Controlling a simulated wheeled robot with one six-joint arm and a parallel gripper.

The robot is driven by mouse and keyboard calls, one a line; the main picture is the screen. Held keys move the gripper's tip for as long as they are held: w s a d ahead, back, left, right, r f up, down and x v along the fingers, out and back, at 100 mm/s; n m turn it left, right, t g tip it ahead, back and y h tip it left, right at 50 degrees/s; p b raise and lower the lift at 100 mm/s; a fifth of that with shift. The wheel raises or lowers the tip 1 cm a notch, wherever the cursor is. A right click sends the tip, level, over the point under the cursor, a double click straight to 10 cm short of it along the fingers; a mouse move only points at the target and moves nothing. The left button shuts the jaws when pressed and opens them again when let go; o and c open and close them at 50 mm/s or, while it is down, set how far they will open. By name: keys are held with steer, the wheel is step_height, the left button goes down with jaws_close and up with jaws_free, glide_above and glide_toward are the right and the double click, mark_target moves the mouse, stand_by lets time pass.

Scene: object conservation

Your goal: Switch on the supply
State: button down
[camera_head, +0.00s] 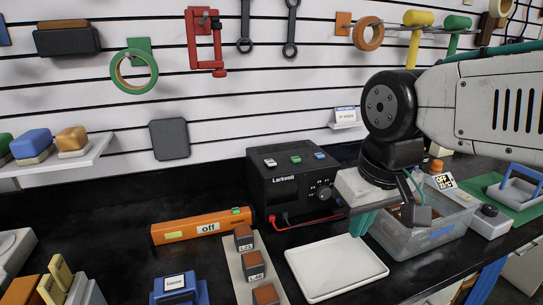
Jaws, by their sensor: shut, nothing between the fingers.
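A black supply box labelled Larkvolt (285,190) stands on the dark bench near the wall. White, green and blue buttons sit on its top, with the green button (295,160) in the middle. Its front has a dial (324,192) and a red lead. My gripper (361,224) is shut and empty, just right of the box and above the bench, fingers pointing down. It looks apart from the box. I cannot tell whether the supply is on. An orange bar with an "off" label (208,227) lies to the left of the box.
A white tray (335,270) lies in front of the box. A clear bin (440,228) stands to the right, close to my gripper. A strip with labelled blocks (238,282) lies front left. Tools hang on the slatted wall (100,20).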

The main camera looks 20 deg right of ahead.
steer(key=w+a+r+t, duration=0.1)
steer(key=w+r, duration=0.2)
steer(key=w, duration=0.6)
steer(key=w+a+r+t, duration=0.1)
steer(key=w+r+t, duration=0.1)
steer(key=w, duration=0.7)
steer(key=w+a+r+t, duration=0.1)
steer(key=w+r, duration=0.3)
steer(key=w, duration=0.5)
steer(key=shift+w+r+t, duration=0.25)
steer(key=shift+t, duration=0.45)
steer(key=shift+a, duration=0.1)
glide_above(271, 163)
steer(key=s, duration=0.1)
steer(key=f, duration=0.7)
steer(key=shift+s+f, duration=0.2)
steer(key=shift+f, duration=0.2)
step_height(271, 163, down, 3)
steer(key=shift+s+f, duration=0.1)
steer(key=shift+f, duration=0.45)
steer(key=shift+s, duration=0.1)
steer(key=shift+s+f, duration=0.1)
steer(key=shift+f, duration=0.25)
steer(key=shift+r, duration=0.1)
